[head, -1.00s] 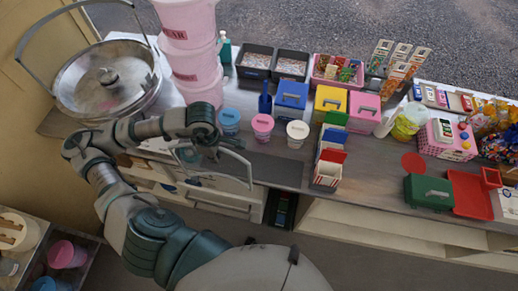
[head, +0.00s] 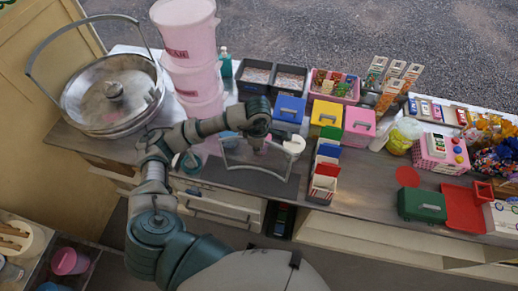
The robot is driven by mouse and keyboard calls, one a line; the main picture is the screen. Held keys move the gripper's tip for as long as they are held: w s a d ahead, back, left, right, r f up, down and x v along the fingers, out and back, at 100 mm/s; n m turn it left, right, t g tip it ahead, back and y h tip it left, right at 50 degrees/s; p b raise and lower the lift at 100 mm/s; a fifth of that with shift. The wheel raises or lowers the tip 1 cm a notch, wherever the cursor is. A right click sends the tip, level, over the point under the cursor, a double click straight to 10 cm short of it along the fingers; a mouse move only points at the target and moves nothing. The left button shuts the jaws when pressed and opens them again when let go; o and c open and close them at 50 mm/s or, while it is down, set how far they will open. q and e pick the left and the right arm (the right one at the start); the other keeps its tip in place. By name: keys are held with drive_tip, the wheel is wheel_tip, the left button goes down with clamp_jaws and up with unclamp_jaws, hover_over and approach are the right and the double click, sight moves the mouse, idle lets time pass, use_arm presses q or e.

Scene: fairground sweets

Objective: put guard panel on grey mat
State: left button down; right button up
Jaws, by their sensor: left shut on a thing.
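The guard panel (head: 258,174) shows as a see-through sheet with a thin pale grey frame. My left gripper (head: 259,140) is shut on its upper edge. The panel hangs tilted over the dark grey mat (head: 278,190) at the counter's front. I cannot tell whether its lower edge touches the mat. My gripper hides part of the panel's top and the tubs behind it. My right gripper is not in view.
Coloured card holders (head: 324,178) stand right of the mat. Stacked pink buckets (head: 190,60) and a large steel pan (head: 112,95) stand to the left.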

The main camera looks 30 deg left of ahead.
use_arm(q)
drive_tip(key=f, duration=0.2)
drive_tip(key=a+f+p, duration=0.1)
drive_tip(key=f, duration=0.1)
drive_tip(key=shift+w, duration=0.4)
drive_tip(key=c, duration=1.7)
unclamp_jaws()
drive_tip(key=o, duration=0.4)
drive_tip(key=shift+d, duration=0.2)
drive_tip(key=r, duration=0.4)
drive_tip(key=r+b, duration=0.1)
drive_tip(key=r, duration=0.3)
drive_tip(key=d+r, duration=0.1)
drive_tip(key=r, duration=0.3)
drive_tip(key=shift+s+r+b, duration=0.1)
drive_tip(key=shift+r+b, duration=0.05)
drive_tip(key=shift+b, duration=0.25)
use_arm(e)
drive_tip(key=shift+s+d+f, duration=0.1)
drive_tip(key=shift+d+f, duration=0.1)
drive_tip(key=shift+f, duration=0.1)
